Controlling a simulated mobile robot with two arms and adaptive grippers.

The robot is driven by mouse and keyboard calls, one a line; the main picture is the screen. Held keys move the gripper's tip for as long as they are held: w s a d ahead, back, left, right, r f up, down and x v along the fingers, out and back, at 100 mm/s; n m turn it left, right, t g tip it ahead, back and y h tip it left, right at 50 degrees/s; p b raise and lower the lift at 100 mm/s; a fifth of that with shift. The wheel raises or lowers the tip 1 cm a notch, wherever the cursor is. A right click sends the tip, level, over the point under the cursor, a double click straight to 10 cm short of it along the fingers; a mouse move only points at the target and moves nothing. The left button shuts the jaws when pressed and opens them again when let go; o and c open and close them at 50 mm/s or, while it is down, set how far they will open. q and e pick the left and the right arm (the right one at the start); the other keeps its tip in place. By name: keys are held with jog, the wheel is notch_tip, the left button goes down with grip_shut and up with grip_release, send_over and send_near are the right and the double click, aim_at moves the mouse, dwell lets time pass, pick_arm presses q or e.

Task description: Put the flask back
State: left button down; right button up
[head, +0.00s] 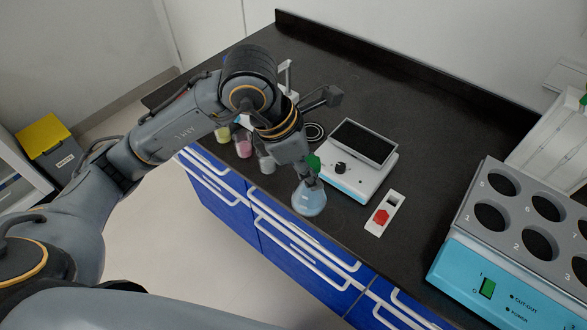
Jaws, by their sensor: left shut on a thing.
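The flask (309,199) is a clear conical vessel with light blue liquid, at the front edge of the black bench in the head view. My left gripper (312,173) is above it, shut on its neck. A green part (314,161) shows at the gripper. The flask looks upright or nearly so. I cannot tell whether its base touches the bench. The gripper hides most of its neck. My right gripper is not in view.
A white-and-blue hotplate device (347,187) stands just right of the flask. A white switch plate with a red rocker (381,216) lies nearer the front. A blue-grey multi-hole heating unit (520,246) fills the right. Several small beakers (243,145) stand left. Bare bench lies between the switch and heating unit.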

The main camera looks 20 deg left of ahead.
pick_arm(q)
jog(key=w+a+f+p, duration=0.5)
jog(key=w+f+p, duration=0.1)
jog(key=w+f, duration=0.4)
jog(key=shift+a+f, duration=0.3)
jog(key=shift+f, duration=0.6)
jog(key=shift+f+b, duration=0.2)
jog(key=shift+b, duration=0.1)
jog(key=c, duration=1.1)
grip_release()
jog(key=shift+r, duration=0.1)
jog(key=shift+o, duration=0.2)
